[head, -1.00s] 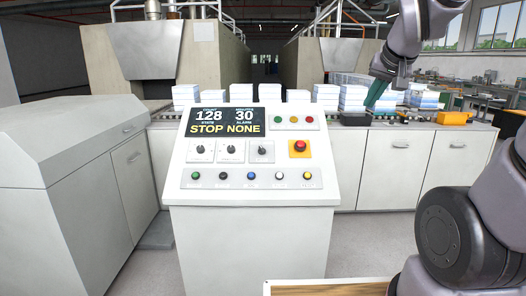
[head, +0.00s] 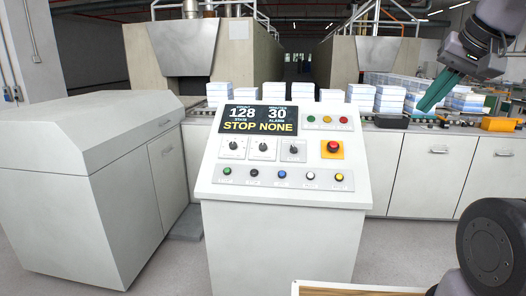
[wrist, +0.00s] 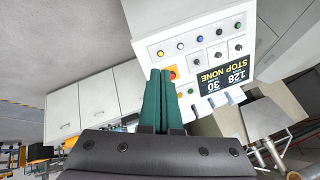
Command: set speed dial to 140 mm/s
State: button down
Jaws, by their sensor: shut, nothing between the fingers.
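A sloped control panel (head: 208,180) stands in the middle of the head view and shows upside down in the wrist view (wrist: 150,40). It has three black dials in a row: left (head: 233,145), middle (head: 263,147) and right (head: 292,150). Their labels and scales are too small to read, so I cannot tell which is the speed dial. The display (head: 259,119) reads 128, 30, STOP, NONE. My gripper (head: 422,107) is at the upper right of the head view, apart from the panel. Its green fingers (wrist: 158,72) are together and empty.
A red stop button (head: 333,146) on a yellow plate sits right of the dials. Several coloured push buttons (head: 283,174) line the panel's lower edge. Behind, stacks of white blocks (head: 388,99) stand on a conveyor above cabinets (head: 430,170). A white housing (head: 95,190) stands at left.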

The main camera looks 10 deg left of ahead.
aim_at(262, 146)
jog(key=i+j+u, duration=0.1)
jog(key=u, duration=0.3)
jog(key=i+u, duration=0.55)
jog(key=u, duration=0.2)
